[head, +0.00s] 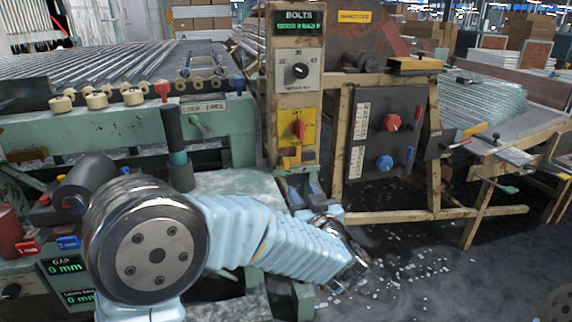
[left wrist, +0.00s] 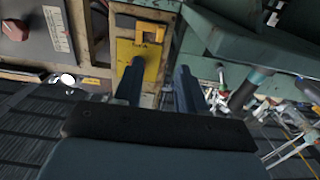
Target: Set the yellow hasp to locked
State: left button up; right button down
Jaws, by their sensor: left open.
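The yellow hasp (head: 291,161) sits on the tan post, just below the yellow plate (head: 297,133) with its red knob (head: 299,129). It also shows near the top of the left wrist view (left wrist: 152,28), where the post looks turned over. Whether the hasp is locked is too small to tell. My left gripper (head: 302,186) is just below the hasp, with its forearm coming in from the left. In the left wrist view its two dark blue fingers (left wrist: 158,78) stand apart and empty, pointing at the post. My right gripper is out of view.
Above the plate are a black dial (head: 300,71) and a BOLTS display (head: 299,22). A dark panel (head: 377,150) with red and blue knobs stands to the right. A lever with a black grip (head: 171,128) rises at the left. Glass fragments litter the floor.

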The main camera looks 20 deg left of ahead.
aim_at(287, 165)
pick_arm(q)
jog(key=x, duration=1.3)
jog(key=shift+w+a, duration=0.1)
jog(key=shift+a, duration=0.05)
jog(key=shift+c, duration=0.3)
grip_shut()
jog(key=shift+p, duration=0.3)
